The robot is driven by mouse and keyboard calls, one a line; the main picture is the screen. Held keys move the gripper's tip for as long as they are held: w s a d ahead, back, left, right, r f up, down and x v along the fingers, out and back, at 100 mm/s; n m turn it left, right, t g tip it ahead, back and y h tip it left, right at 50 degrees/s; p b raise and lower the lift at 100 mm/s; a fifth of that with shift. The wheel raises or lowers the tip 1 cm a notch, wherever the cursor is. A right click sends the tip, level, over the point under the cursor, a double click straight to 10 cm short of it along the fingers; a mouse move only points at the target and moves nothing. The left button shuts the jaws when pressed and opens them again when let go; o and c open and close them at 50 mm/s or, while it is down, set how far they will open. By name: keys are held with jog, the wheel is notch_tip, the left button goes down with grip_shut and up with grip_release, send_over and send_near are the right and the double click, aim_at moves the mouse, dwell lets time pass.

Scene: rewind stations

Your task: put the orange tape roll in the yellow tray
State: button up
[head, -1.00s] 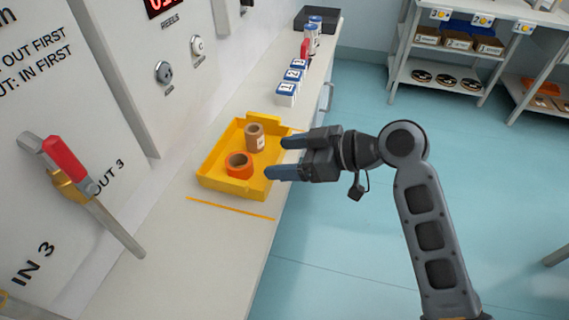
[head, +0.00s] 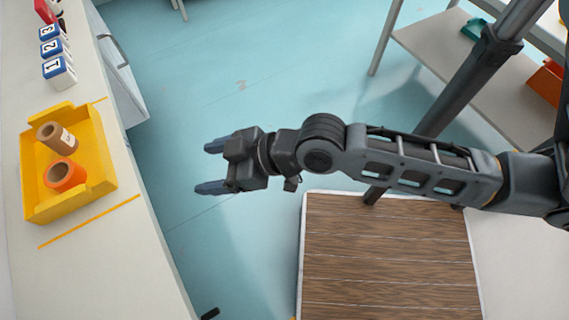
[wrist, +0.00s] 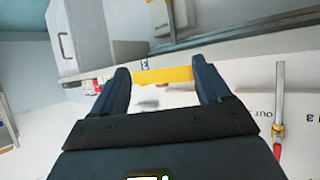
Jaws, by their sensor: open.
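The orange tape roll (head: 65,174) sits inside the yellow tray (head: 98,150) on the white counter, at the left of the head view. A brown roll (head: 50,136) with a white label is in the tray behind it. My gripper (head: 209,168) is open and empty, out over the blue floor to the right of the counter, apart from the tray. In the wrist view, a yellow strip (wrist: 163,75), apparently the tray, shows between the open fingers (wrist: 163,88); the rolls cannot be made out there.
Numbered white and blue boxes (head: 58,72) stand on the counter (head: 158,260) beyond the tray. An orange line (head: 90,220) marks the counter in front of it. A wood-topped surface (head: 390,255) is at the lower right. Shelving (head: 460,75) stands at the upper right. Open floor lies between.

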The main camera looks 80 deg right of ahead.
jog(key=s+a+r+t, duration=0.1)
jog(key=s+a+r, duration=0.1)
jog(key=s+r, duration=0.2)
jog(key=s+a+r+t, duration=0.1)
jog(key=s+r, duration=0.4)
jog(key=s, duration=0.5)
jog(key=shift+s+a+r, duration=0.2)
jog(key=shift+s+a, duration=0.2)
jog(key=shift+a, duration=0.2)
